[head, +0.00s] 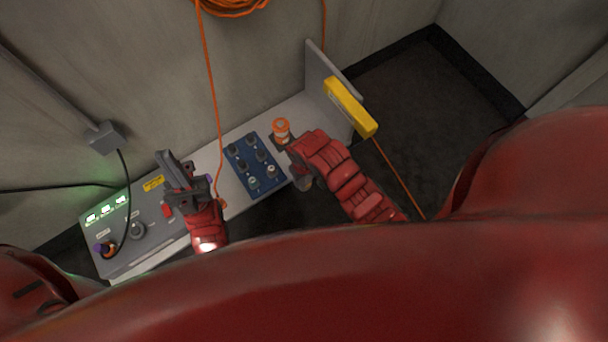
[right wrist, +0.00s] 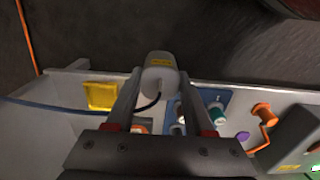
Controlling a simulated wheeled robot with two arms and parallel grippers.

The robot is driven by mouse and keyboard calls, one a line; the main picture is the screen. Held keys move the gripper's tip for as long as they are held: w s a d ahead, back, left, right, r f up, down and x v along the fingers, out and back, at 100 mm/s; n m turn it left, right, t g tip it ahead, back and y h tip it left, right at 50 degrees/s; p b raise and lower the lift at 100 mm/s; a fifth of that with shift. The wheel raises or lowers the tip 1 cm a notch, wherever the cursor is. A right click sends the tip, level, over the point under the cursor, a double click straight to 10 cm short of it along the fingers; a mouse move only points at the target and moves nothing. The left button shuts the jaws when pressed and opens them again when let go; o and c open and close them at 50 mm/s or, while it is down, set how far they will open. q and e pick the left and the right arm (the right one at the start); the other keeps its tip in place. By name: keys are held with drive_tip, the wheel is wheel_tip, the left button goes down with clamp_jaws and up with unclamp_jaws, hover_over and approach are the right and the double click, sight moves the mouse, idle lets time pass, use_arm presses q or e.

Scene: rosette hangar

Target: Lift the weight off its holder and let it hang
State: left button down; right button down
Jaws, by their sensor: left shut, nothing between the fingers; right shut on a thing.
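In the head view my right gripper (head: 284,142) is at the right end of the console, beside an orange-and-white cylinder (head: 281,127). In the right wrist view the gripper's fingers are closed on a pale grey rounded thing (right wrist: 160,76) with a yellow label and a dark cord; I cannot tell whether it is the weight. My left gripper (head: 178,165) is shut and empty over the console's middle.
The grey console (head: 145,250) carries green-lit displays and a black cable. A blue panel (head: 255,165) holds several round pieces. An orange cord (head: 212,90) hangs from a coil on the wall near my left gripper. Dark floor (head: 430,100) is clear at the right.

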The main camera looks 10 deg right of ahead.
drive_tip(key=s+d+p, duration=0.3)
drive_tip(key=s+p, duration=0.1)
drive_tip(key=s, duration=0.5)
drive_tip(key=shift+s+p, duration=0.25)
drive_tip(key=shift+p, duration=0.05)
idle(0.4)
drive_tip(key=w+d+p, duration=0.1)
drive_tip(key=w+d, duration=0.1)
drive_tip(key=d, duration=0.5)
drive_tip(key=w+d+p, duration=0.1)
drive_tip(key=w+d, duration=0.2)
drive_tip(key=d, duration=0.5)
drive_tip(key=shift+w, duration=0.3)
idle(0.8)
drive_tip(key=shift+f, duration=0.15)
idle(0.3)
